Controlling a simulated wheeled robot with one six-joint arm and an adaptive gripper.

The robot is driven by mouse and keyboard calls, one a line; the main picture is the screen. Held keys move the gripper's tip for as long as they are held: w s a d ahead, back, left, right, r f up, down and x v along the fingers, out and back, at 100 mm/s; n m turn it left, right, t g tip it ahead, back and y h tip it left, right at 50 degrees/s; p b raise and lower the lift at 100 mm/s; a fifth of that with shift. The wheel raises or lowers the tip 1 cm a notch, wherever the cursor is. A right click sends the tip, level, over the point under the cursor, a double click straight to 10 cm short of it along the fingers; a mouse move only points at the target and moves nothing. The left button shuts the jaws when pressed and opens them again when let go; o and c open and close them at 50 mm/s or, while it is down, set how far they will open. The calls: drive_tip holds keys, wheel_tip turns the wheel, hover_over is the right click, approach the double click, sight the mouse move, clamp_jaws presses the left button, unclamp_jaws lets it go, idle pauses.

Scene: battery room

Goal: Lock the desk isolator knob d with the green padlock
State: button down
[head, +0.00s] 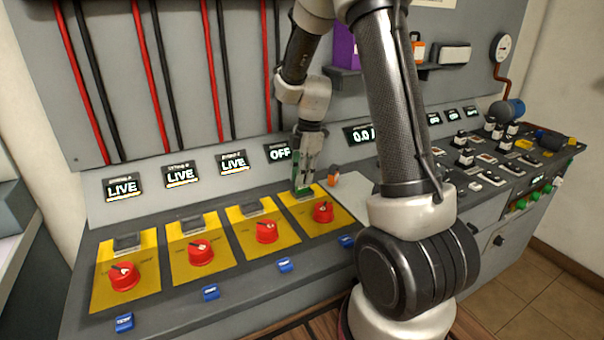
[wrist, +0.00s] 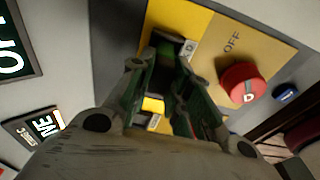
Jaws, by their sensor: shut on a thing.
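Knob d is the red knob (head: 323,212) on the rightmost yellow plate (head: 335,223); the display (head: 279,152) above reads OFF. In the wrist view the red knob (wrist: 242,84) shows a D, with OFF printed beside it. My gripper (head: 302,188) points down at the dark hasp area behind the knob, at the back of that plate. It is shut on the green padlock (wrist: 184,66), which is mostly hidden between the fingers. The padlock is at the hasp; I cannot tell whether its shackle passes through.
Three more yellow plates with red knobs (head: 123,276) (head: 201,251) (head: 266,231) stand to the left, their displays reading LIVE. Blue tags (head: 210,292) line the front edge. A small orange item (head: 333,179) stands right of my gripper. The right desk holds many switches.

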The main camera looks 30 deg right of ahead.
drive_tip(key=shift+f, duration=0.1)
drive_tip(key=c, duration=1.6)
unclamp_jaws()
drive_tip(key=r, duration=0.3)
drive_tip(key=d+r, duration=0.1)
drive_tip(key=r, duration=0.7)
drive_tip(key=shift+d, duration=0.3)
drive_tip(key=shift+f, duration=0.1)
